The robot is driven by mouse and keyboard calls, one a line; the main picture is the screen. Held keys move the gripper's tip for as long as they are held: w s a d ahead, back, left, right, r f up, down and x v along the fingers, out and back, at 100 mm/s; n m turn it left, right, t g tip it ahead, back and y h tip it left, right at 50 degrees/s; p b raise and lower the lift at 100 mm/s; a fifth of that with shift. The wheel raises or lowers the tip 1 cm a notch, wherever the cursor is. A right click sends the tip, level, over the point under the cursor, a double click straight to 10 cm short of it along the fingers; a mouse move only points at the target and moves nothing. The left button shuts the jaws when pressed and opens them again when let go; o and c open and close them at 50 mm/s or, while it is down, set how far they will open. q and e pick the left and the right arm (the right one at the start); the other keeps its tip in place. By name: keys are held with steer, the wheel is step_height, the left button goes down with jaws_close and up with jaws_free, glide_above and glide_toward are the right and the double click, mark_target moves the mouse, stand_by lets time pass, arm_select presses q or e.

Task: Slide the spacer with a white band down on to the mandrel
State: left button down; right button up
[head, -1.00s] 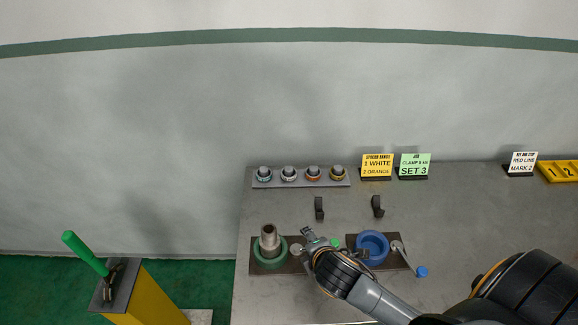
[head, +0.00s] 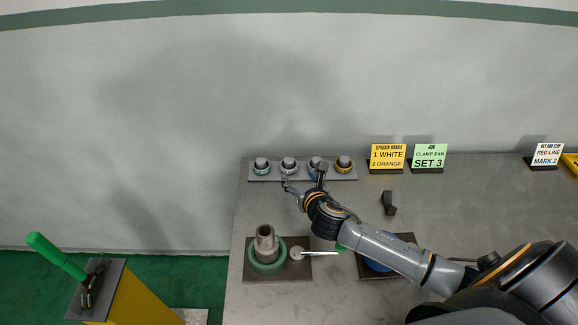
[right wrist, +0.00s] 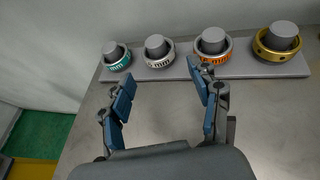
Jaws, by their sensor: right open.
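The white-band spacer (head: 289,169) sits on a peg of the grey rack, second from the left; the right wrist view shows its white lettered ring (right wrist: 158,60) clearly. My right gripper (head: 304,182) is open and empty in front of the rack. In the right wrist view its two blue-padded fingers (right wrist: 162,82) are spread, with the white-band spacer beyond the gap and apart from them. An upright grey stepped cylinder, seemingly the mandrel (head: 265,243), stands inside a green ring (head: 267,268) on a dark plate. My left gripper is not in view.
A teal spacer (right wrist: 117,63) is left of the white one; orange (right wrist: 212,50) and gold (right wrist: 277,50) spacers are to its right. My right arm partly covers a blue vise (head: 375,266). A dark bracket (head: 389,203) stands on the bench. Signs (head: 388,157) stand behind.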

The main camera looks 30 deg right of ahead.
mark_target(290, 166)
steer(key=shift+a+x, duration=0.2)
steer(key=shift+x, duration=3.75)
steer(key=shift+r, duration=0.2)
steer(key=c, duration=0.8)
